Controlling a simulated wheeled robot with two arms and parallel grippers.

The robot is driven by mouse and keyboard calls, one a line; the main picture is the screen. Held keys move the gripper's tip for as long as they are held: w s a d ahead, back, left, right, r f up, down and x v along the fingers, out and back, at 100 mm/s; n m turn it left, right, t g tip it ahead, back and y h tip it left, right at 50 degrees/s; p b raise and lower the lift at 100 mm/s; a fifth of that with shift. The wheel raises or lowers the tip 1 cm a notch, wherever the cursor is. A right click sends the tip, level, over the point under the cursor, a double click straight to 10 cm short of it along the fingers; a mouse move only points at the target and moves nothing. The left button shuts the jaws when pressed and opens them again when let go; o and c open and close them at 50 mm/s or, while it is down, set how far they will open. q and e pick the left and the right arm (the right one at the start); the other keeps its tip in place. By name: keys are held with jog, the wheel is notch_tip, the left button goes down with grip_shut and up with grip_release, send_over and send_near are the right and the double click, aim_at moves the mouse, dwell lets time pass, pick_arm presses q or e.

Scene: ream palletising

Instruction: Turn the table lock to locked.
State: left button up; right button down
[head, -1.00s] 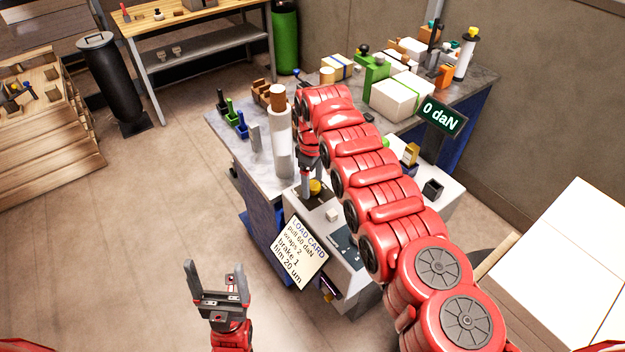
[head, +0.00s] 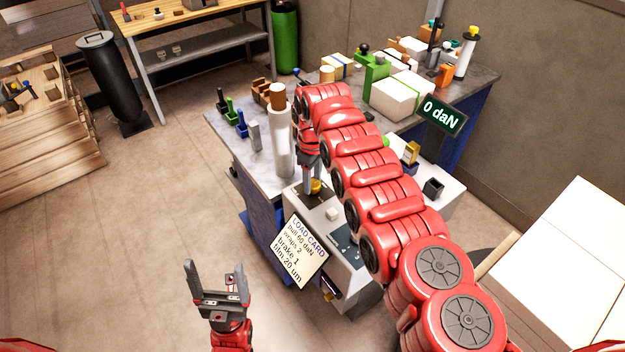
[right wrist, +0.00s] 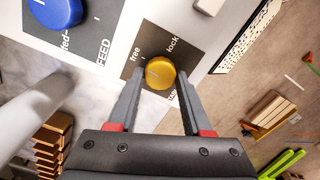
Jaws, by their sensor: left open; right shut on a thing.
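The table lock is a yellow round knob (right wrist: 159,73) on a dark plate (right wrist: 141,43) with the words "free" and "lock" beside it. A short pale mark shows on the knob's face, nearer the "free" side; its exact setting is hard to tell. My right gripper (right wrist: 159,82) is shut on the knob, one finger on each side. In the head view the knob (head: 315,187) shows small below my right gripper (head: 312,178), partly covered by it. My left gripper (head: 218,284) is open and empty, in front of the machine.
A blue knob (right wrist: 56,10) sits on a "FEED" plate beside the lock. The load card (head: 304,250) hangs on the machine's front. A white film roll (head: 281,140) stands left of my right gripper. The display (head: 442,114) reads 0 daN.

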jog(key=m+b, duration=0.1)
jog(key=m, duration=0.1)
jog(key=m+b, duration=0.1)
jog(key=m, duration=0.1)
jog(key=shift+w+f+b, duration=0.1)
jog(key=shift+f+b, duration=0.1)
jog(key=shift+b, duration=0.1)
jog(key=m+b, duration=0.3)
jog(key=shift+m, duration=0.4)
jog(key=m+b, duration=0.2)
jog(key=shift+m, duration=0.3)
jog(key=m+b, duration=0.1)
jog(key=m, duration=0.2)
jog(key=shift+d+r, duration=0.1)
jog(key=shift+r+m+b, duration=0.1)
jog(key=shift+m+b, duration=0.35)
jog(key=shift+m, duration=1.25)
jog(key=shift+d, duration=0.1)
jog(key=shift+c, duration=1.6)
grip_release()
jog(key=shift+r, duration=0.1)
